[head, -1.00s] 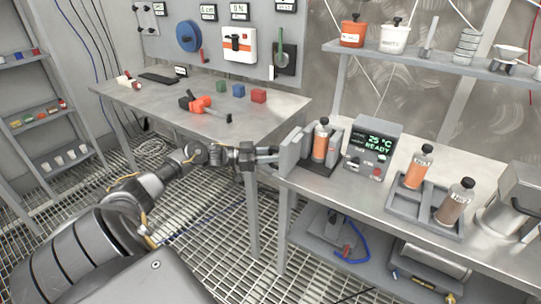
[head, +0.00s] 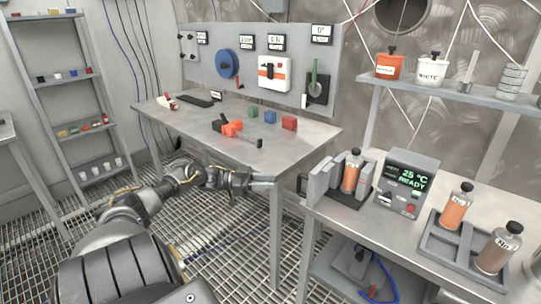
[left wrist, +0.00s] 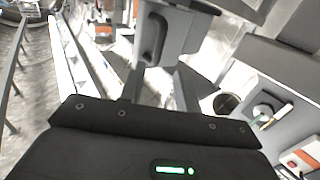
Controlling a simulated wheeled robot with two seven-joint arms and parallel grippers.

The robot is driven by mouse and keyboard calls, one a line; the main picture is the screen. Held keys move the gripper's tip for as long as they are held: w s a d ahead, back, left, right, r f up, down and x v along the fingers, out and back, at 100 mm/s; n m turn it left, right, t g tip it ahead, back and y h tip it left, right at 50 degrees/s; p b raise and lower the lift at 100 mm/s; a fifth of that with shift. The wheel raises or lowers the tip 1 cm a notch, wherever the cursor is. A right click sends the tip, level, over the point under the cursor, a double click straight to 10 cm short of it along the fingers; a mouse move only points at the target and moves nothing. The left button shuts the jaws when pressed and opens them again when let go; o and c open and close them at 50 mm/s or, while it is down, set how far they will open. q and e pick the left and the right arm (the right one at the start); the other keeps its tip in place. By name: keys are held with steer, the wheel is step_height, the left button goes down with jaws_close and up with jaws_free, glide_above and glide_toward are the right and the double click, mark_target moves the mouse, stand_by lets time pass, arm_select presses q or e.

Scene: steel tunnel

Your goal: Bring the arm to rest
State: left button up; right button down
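My left gripper (head: 272,181) is in front of the gap between the two benches in the head view, its fingers pointing right. It is apart from the grey holder (head: 319,181) on the right bench. In the left wrist view the two dark fingers of the gripper (left wrist: 159,84) stand apart with nothing held between them. A grey block-like part shows beyond them. An orange bottle (head: 351,171) with a dark cap stands at the holder. My right gripper is in neither view.
A display unit (head: 406,184) reading 25 °C READY and a grey tray (head: 437,238) with bottles stand on the right bench. The left bench (head: 185,117) carries an orange-and-black tool (head: 232,128) and small coloured blocks. A shelf rack (head: 47,105) stands left. Grated floor is open below my arm.

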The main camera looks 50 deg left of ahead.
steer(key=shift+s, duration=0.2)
